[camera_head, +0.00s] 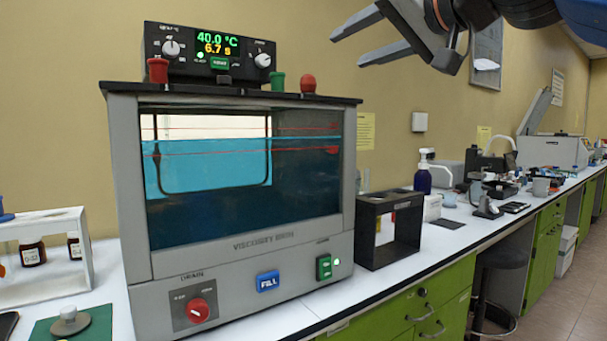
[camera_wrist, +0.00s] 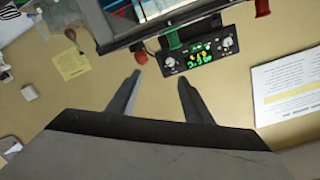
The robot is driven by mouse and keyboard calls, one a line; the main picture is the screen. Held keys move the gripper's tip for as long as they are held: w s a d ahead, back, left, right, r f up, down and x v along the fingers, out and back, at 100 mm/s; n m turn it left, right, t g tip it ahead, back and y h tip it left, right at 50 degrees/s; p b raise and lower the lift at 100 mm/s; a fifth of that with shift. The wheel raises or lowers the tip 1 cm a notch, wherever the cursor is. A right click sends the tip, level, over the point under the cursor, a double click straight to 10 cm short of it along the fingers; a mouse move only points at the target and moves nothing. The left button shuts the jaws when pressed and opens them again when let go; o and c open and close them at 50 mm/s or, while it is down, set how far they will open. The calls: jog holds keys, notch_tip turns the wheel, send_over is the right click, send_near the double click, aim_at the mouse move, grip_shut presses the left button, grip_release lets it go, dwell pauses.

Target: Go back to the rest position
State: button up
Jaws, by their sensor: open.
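My gripper (camera_head: 366,40) is open and empty, raised at the top of the head view, to the right of and above the viscosity bath. Its two fingers point left. In the wrist view my gripper (camera_wrist: 158,85) shows both fingers apart with nothing between them. The viscosity bath (camera_head: 240,244) is a grey box with a window of blue liquid, standing on the white bench. Its controller (camera_head: 212,55) on top reads 40.0 °C and 6.7 s; the controller also shows in the wrist view (camera_wrist: 200,55).
A black open frame (camera_head: 388,225) stands right of the bath. A white rack (camera_head: 50,250) with brown bottles is at the left. Red and green stoppers (camera_head: 278,82) sit on the bath's lid. Farther right are a dark blue pump bottle (camera_head: 422,178) and lab instruments. The air around my gripper looks clear.

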jog(key=s+d+f+g+h, duration=0.1)
jog(key=d+f+g+h, duration=0.3)
jog(key=f, duration=1.1)
jog(key=s+d+f+h, duration=0.15)
jog(key=d+f, duration=0.35)
jog(key=f, duration=1.1)
jog(key=s+d+f+g+h, duration=0.1)
jog(key=s+d+f+g, duration=0.1)
jog(key=f, duration=0.8)
jog(key=s+d+f+g+h, duration=0.1)
jog(key=s+d+f, duration=0.4)
jog(key=f, duration=0.6)
jog(key=s+d+f+g+h, duration=0.2)
jog(key=s+d+f, duration=0.1)
jog(key=s+f, duration=0.4)
notch_tip(320, 180, down, 3)
jog(key=shift+d+f+m+g, duration=0.2)
jog(key=shift+d+m+g, duration=0.1)
jog(key=shift+c, duration=0.7)
